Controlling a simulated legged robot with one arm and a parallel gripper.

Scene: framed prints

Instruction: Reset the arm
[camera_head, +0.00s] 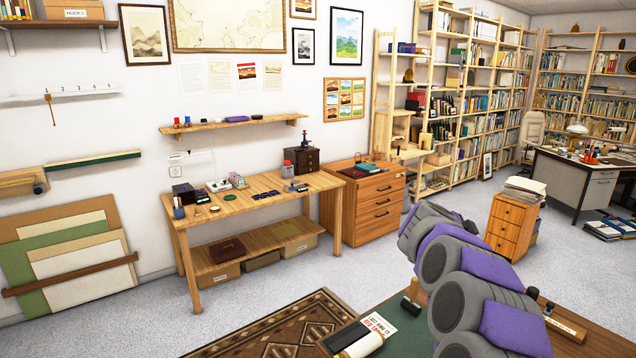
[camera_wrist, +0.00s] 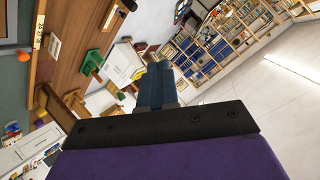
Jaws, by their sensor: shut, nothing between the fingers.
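My arm, grey with purple panels, rises from the lower right of the head view and bends over a brown tabletop (camera_head: 595,338). In the wrist view my gripper (camera_wrist: 160,72) shows as two dark blue-grey fingers side by side, closed together with nothing between them. The fingers stick out past a black bar with a purple panel below it. The gripper's fingers cannot be made out in the head view. The wrist view is strongly tilted, with bookshelves (camera_wrist: 215,45) beyond the fingers.
On the near table lie a white printed sheet (camera_head: 372,325) and a dark-handled tool (camera_head: 411,300). A wooden workbench (camera_head: 330,185) with small items stands along the wall, beside a drawer cabinet (camera_head: 376,212). A small drawer unit (camera_head: 508,228) stands behind my arm. Grey carpet is open between them.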

